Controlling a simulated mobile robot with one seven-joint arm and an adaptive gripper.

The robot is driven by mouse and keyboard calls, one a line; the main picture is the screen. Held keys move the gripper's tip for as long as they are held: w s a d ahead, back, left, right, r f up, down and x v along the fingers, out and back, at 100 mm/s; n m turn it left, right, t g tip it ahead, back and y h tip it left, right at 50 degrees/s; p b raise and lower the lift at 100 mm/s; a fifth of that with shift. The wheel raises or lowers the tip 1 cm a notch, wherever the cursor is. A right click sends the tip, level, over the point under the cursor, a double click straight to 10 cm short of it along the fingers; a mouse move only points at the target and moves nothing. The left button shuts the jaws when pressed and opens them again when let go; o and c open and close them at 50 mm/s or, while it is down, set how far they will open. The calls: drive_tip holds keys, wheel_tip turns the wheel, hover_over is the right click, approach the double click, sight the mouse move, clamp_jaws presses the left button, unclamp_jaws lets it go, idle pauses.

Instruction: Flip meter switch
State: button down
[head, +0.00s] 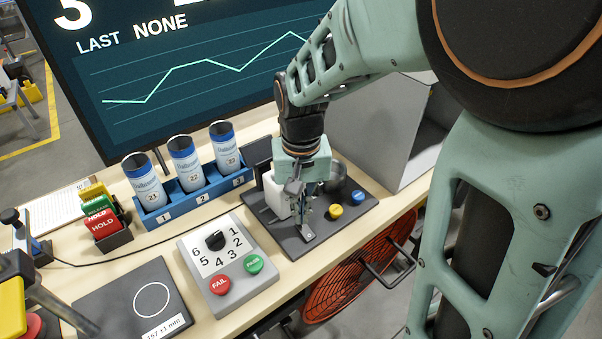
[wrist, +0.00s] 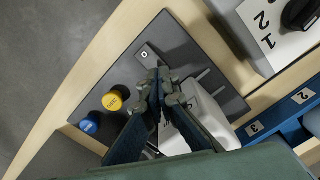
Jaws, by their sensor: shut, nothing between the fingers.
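The meter's dark base plate (head: 280,236) lies on the bench with a yellow button (head: 335,211) and a blue button (head: 358,196). A small grey switch plate (head: 306,234) is near its front edge. It also shows in the wrist view (wrist: 147,54), with a round mark; its lever is hidden or too small to make out. A white block-shaped part (wrist: 203,110) stands on the base behind my gripper. My gripper (head: 303,213) is shut and empty, pointing down just above or at the switch plate. In the wrist view its fingertips (wrist: 160,76) overlap the plate's edge; contact cannot be told.
A grey panel (head: 228,262) with a black dial and FAIL and PASS buttons is to the left. A blue rack (head: 196,202) holds three cans behind it. A grey open box (head: 385,130) stands behind right. A dark pad (head: 120,300) lies front left.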

drive_tip(key=shift+f+b, duration=0.75)
drive_tip(key=shift+f, duration=0.35)
idle(0.3)
drive_tip(key=shift+r, duration=0.15)
wheel_tip(320, 180, up, 7)
drive_tip(key=p, duration=0.6)
drive_tip(key=shift+a, duration=0.1)
idle(0.5)
